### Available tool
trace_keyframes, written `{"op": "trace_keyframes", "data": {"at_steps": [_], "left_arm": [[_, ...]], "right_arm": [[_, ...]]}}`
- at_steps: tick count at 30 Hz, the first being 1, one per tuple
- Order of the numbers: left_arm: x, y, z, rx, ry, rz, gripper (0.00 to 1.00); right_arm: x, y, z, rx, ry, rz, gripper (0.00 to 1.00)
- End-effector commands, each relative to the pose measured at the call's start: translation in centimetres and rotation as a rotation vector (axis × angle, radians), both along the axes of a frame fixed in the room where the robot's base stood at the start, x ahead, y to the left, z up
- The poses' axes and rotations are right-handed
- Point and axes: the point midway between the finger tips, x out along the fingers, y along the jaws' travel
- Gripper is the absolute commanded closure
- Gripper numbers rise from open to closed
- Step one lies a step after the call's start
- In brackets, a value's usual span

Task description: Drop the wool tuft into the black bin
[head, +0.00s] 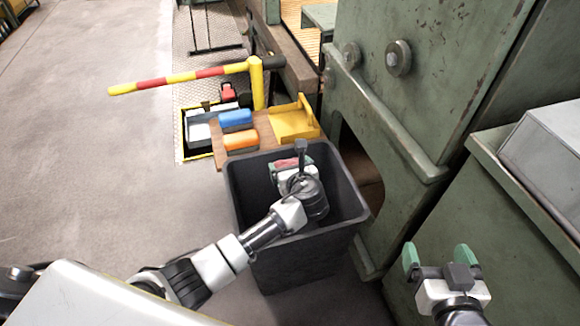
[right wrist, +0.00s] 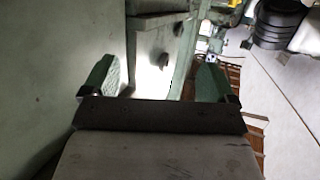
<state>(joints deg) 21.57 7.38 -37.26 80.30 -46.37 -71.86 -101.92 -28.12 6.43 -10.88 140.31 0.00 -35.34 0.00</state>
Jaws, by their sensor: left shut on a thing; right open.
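The black bin (head: 345,184) stands open on the floor against the green machine. My left gripper (head: 283,170) is over the bin's opening, its arm reaching across the bin's front rim. It is shut on a small reddish thing, which looks like the wool tuft (head: 286,163); the gripper hides most of it. I cannot tell how far below the rim it hangs. My right gripper (head: 438,257) is open and empty at the lower right, apart from the bin. Its two green fingers also show spread in the right wrist view (right wrist: 157,82).
Behind the bin, a wooden board holds a blue block (head: 235,118), an orange block (head: 240,140) and a yellow holder (head: 293,122). A red-yellow barrier arm (head: 182,78) extends left above a floor pit. The green machine (head: 425,60) closes off the right. The left floor is clear.

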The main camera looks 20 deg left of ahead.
Motion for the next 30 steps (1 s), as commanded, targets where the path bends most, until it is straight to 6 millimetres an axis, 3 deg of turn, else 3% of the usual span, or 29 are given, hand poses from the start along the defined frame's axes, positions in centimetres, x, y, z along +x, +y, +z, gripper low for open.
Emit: {"op": "trace_keyframes", "data": {"at_steps": [1, 2, 4, 17, 30], "left_arm": [[0.0, 0.0, 0.0, 0.000, 0.000, 0.000, 0.35], [0.0, 0.0, 0.0, 0.000, 0.000, 0.000, 0.10], [0.0, 0.0, 0.0, 0.000, 0.000, 0.000, 0.00], [-0.8, -0.5, 0.5, 0.000, 0.001, -0.001, 0.00], [-5.0, -3.4, 2.7, 0.000, 0.001, -0.002, 0.00]], "right_arm": [[0.0, 0.0, 0.0, 0.000, 0.000, 0.000, 0.12], [0.0, 0.0, 0.0, 0.000, 0.001, 0.000, 0.12], [0.0, 0.0, 0.0, 0.000, 0.001, 0.000, 0.12], [-0.6, -0.4, -0.9, -0.022, 0.091, -0.006, 0.12], [-5.8, -2.7, -5.6, -0.134, 0.582, -0.041, 0.12]]}}
